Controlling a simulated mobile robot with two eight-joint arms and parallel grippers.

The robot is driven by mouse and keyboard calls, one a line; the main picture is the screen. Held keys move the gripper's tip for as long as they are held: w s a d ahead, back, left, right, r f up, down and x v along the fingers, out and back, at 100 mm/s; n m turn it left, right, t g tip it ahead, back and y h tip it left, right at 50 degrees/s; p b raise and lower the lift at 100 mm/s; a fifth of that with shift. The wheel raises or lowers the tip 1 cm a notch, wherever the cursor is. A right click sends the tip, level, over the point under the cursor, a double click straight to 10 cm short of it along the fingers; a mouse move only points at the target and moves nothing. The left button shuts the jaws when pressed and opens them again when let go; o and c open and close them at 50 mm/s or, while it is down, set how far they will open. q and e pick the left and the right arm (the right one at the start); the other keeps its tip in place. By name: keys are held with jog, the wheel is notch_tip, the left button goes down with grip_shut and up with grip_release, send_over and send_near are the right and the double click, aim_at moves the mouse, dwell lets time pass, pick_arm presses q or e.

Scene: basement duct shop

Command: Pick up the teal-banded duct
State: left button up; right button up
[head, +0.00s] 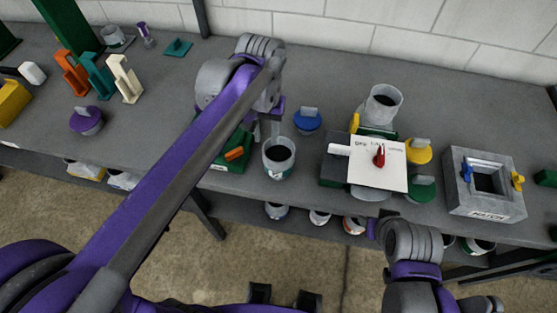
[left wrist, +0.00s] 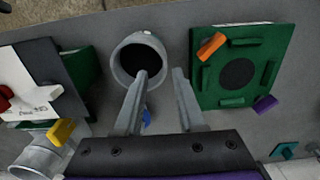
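An open grey duct (head: 279,165) stands upright near the front edge of the bench, with a dark inside and a teal-green band low on its side. It also shows in the left wrist view (left wrist: 122,66), where its band is hidden. My left gripper (head: 276,132) is above the duct's far rim, fingers pointing down. In the left wrist view my left gripper (left wrist: 160,72) is open and empty. One fingertip overlaps the duct's rim and the other is beside it; I cannot tell whether either touches. My right arm shows at lower right, but its fingers are not visible.
A green fixture (left wrist: 240,66) with orange and purple tabs is close beside the duct. A white card (head: 378,175) and another duct (head: 383,104) are to the right. A grey hatch box (head: 485,205) stands farther right.

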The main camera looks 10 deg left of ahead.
pick_arm(q)
jog(key=f, duration=0.5)
jog(key=shift+a+f, duration=0.15)
jog(key=shift+a, duration=0.2)
grip_shut()
dwell(1.1)
